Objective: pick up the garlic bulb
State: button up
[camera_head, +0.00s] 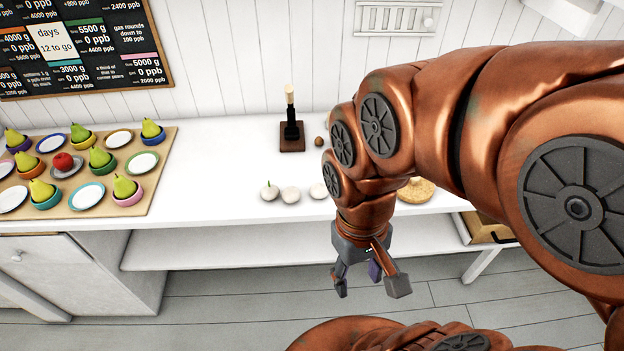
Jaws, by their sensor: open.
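Three small whitish round things lie in a short row near the front edge of the white counter (220,190). The left one (269,191) has a small green tip. The middle one (291,194) and the right one (318,190) look plain and pale. They look like bulbs, but they are too small to tell which is the garlic bulb. My gripper (369,286) is open and empty, pointing down in front of the counter, to the right of the row and lower in the picture. My arm may hide things behind it.
A dark stand with a pale-topped upright (291,120) and a small brown round thing (319,142) stand behind the row. A tan round thing (417,190) is right of my wrist. A board (158,185) with pears in bowls and plates is at left. A lower shelf (220,247) looks empty.

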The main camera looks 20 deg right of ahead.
aim_at(318, 190)
jog(key=u, duration=0.55)
jog(key=k, duration=0.75)
jog(key=u, duration=0.15)
